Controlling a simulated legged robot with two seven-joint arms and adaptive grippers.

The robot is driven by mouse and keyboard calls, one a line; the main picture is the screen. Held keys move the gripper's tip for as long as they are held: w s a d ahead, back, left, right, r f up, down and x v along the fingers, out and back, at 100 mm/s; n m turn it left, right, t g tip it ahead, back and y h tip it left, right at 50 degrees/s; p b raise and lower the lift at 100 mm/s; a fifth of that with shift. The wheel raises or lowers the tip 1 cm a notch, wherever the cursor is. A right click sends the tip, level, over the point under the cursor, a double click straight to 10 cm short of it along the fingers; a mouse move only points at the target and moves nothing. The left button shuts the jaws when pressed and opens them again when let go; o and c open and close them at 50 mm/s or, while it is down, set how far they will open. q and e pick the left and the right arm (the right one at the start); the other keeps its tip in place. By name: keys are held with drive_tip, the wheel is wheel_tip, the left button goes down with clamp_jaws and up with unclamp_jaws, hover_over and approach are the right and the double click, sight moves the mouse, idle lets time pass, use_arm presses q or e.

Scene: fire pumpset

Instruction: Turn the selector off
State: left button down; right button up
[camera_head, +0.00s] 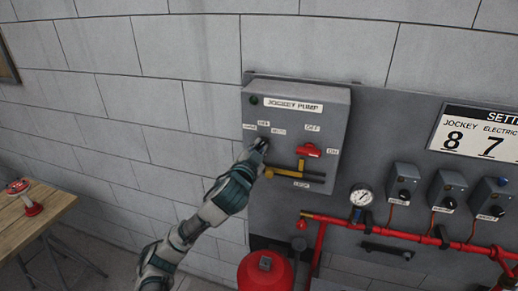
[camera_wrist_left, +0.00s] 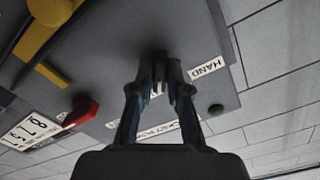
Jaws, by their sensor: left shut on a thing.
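The grey jockey pump panel (camera_head: 330,110) is mounted on the wall backing, and its face also shows in the left wrist view (camera_wrist_left: 125,50). The selector (camera_wrist_left: 160,58) is a small dark knob on that face, mostly hidden by my fingers. A HAND label (camera_wrist_left: 206,68) sits beside it. My left gripper (camera_head: 262,145) reaches the panel's left part, just under the small labels. In the left wrist view its two fingers (camera_wrist_left: 160,85) are shut on the selector. The knob's pointing direction cannot be made out. My right gripper is out of view.
A red handle (camera_head: 308,151) and a yellow lever (camera_head: 285,173) are right of my left gripper. A gauge (camera_head: 361,196), red pipes (camera_head: 400,233) and several small grey boxes (camera_head: 403,182) are further right. A wooden table (camera_head: 30,215) stands at left.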

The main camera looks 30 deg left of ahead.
use_arm(q)
drive_tip(key=n, duration=0.4)
drive_tip(key=shift+d+f, duration=0.1)
drive_tip(key=shift+f, duration=0.1)
drive_tip(key=shift+n, duration=1.3)
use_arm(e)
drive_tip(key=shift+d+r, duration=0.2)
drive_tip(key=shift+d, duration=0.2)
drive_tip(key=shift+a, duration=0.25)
use_arm(q)
drive_tip(key=c, duration=1.1)
unclamp_jaws()
drive_tip(key=shift+c, duration=0.2)
drive_tip(key=shift+r, duration=0.1)
drive_tip(key=v, duration=0.7)
drive_tip(key=shift+s, duration=0.15)
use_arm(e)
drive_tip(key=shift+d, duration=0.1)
use_arm(q)
drive_tip(key=shift+f, duration=0.2)
